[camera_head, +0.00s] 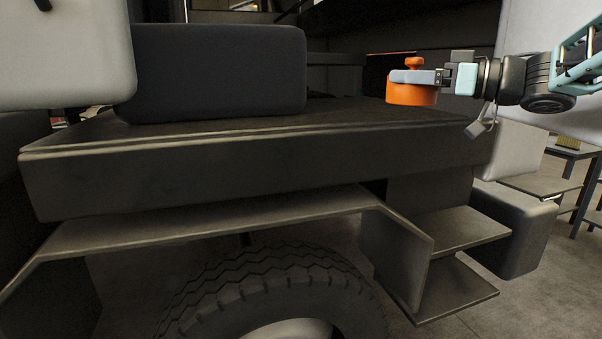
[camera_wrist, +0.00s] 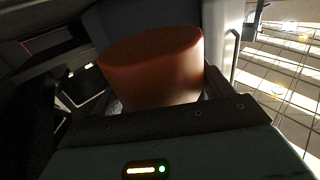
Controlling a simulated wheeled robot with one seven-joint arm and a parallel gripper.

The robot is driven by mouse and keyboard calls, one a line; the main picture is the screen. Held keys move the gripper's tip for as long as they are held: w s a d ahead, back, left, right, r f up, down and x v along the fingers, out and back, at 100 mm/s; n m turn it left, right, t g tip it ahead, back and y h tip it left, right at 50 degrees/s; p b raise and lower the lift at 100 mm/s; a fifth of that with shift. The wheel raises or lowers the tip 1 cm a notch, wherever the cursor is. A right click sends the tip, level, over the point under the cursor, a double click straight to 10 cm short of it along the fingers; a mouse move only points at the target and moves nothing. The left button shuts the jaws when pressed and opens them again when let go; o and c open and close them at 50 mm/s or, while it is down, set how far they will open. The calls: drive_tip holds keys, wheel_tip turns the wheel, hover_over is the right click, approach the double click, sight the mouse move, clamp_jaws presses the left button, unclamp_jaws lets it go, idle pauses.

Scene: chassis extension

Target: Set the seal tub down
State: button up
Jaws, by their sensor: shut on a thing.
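The seal tub (camera_head: 412,95) is a round orange tub with a knob on top, at the upper right of the head view. My gripper (camera_head: 412,77) comes in from the right and is shut on it. The tub is by the right end of the dark chassis deck (camera_head: 260,152); I cannot tell whether its base touches the deck. In the wrist view the tub (camera_wrist: 155,65) looks reddish-brown and sits just beyond the gripper body. The fingertips are largely hidden there.
A dark box (camera_head: 215,72) stands on the deck at the left, with a pale rounded panel (camera_head: 62,55) beside it. Below are a tyre (camera_head: 275,290) and metal steps (camera_head: 450,235). A small table (camera_head: 545,185) stands at the right. The deck between box and tub looks mostly clear.

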drive_tip(key=w+d+f+m+t+h+b, duration=0.1)
drive_tip(key=w+d+f+m+t+h, duration=0.15)
drive_tip(key=f, duration=0.95)
drive_tip(key=w+d+f+m+t+h+b, duration=0.1)
drive_tip(key=w+d+f+m+t+h, duration=0.2)
drive_tip(key=f, duration=1)
drive_tip(key=s+d+f+m+t+h+b, duration=0.1)
drive_tip(key=s+d+f+m+h, duration=0.1)
drive_tip(key=f+h, duration=0.3)
drive_tip(key=s+d+f+m+t+h, duration=0.2)
drive_tip(key=d+f+m+h, duration=0.2)
drive_tip(key=f, duration=0.8)
drive_tip(key=shift+d+f+h+b, duration=0.35)
drive_tip(key=shift+d+b, duration=0.05)
drive_tip(key=shift+d, duration=0.1)
drive_tip(key=shift+a, duration=0.1)
